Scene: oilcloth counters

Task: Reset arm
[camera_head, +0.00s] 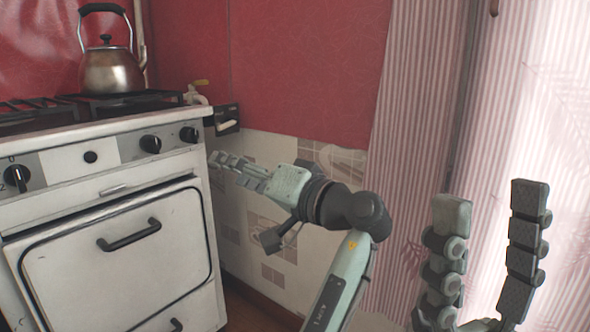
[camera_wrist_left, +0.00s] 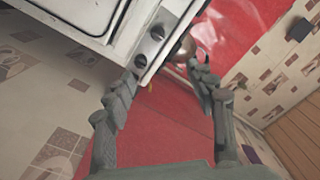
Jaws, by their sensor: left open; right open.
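My left gripper (camera_head: 228,168) is at the middle of the head view, its fingers pointing left near the front right corner of the stove, in front of the tiled wall. It is open and holds nothing; in the left wrist view its two fingers (camera_wrist_left: 162,72) are spread apart. Its arm bends down to the bottom edge. My right gripper (camera_head: 490,198) is at the bottom right of the head view, fingers pointing up and wide apart, open and empty, in front of the curtain. Its palm is mostly cut off by the bottom edge.
A white stove (camera_head: 120,205) with black knobs and an oven door stands at the left. A metal kettle (camera_head: 112,72) sits on its burner grate. A striped pink curtain (camera_head: 410,110) hangs at the right. A red wall (camera_head: 300,65) is behind.

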